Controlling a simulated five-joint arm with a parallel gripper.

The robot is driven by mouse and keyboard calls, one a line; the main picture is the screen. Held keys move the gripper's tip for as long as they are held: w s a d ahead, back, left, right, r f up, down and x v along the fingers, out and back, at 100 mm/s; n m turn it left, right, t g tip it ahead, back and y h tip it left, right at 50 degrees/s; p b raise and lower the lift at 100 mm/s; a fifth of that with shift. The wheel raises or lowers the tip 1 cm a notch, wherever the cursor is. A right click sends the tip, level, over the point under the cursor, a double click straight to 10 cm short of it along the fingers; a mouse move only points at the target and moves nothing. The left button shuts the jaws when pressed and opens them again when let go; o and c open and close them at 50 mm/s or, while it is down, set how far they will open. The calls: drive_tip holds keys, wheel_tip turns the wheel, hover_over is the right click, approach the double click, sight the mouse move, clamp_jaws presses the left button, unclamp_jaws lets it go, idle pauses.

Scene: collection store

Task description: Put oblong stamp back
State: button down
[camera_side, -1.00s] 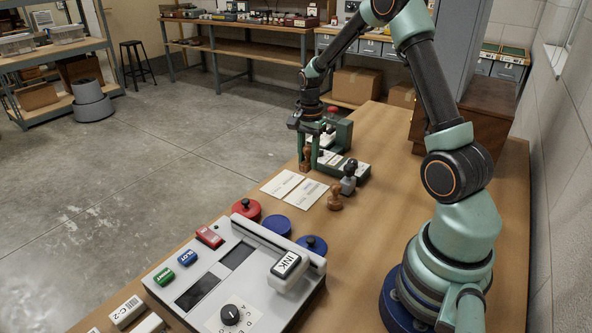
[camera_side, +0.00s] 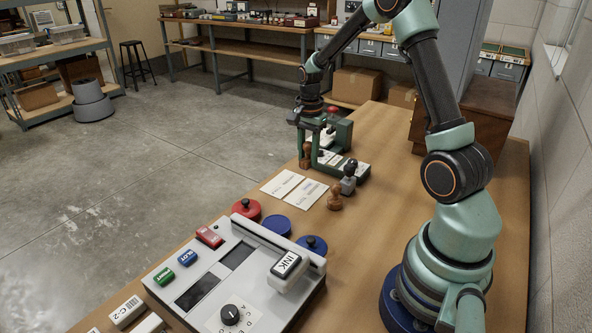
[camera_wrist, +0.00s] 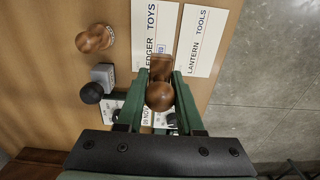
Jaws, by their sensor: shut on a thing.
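A brown wooden stamp (camera_side: 306,157) with a round knob is between the fingers of my gripper (camera_side: 309,143), which is shut on it. In the wrist view the stamp's knob (camera_wrist: 160,97) sits between the green fingers, with its oblong wooden base (camera_wrist: 161,67) beyond. The stamp is upright near the table's left edge; I cannot tell whether it touches the table. A dark-knobbed stamp with a grey block (camera_side: 348,180) and another wooden stamp (camera_side: 335,199) stand to the right. A low green holder (camera_side: 357,171) with pale labels lies behind them, partly hidden by my gripper.
Two printed cards (camera_side: 296,187) lie just in front of the held stamp. A green device with a red knob (camera_side: 332,111) stands behind my gripper. Red and blue round tins (camera_side: 277,226) and a grey ink machine (camera_side: 240,270) fill the front.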

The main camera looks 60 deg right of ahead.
drive_tip(key=s+a+r, duration=0.4)
drive_tip(key=a+r, duration=0.1)
drive_tip(key=r, duration=0.3)
wheel_tip(320, 180, up, 4)
hover_over(320, 222)
wheel_tip(320, 222, down, 19)
drive_tip(key=shift+f, duration=0.2)
drive_tip(key=shift+f, duration=0.1)
drive_tip(key=c, duration=0.5)
unclamp_jaws()
drive_tip(key=shift+c, duration=0.2)
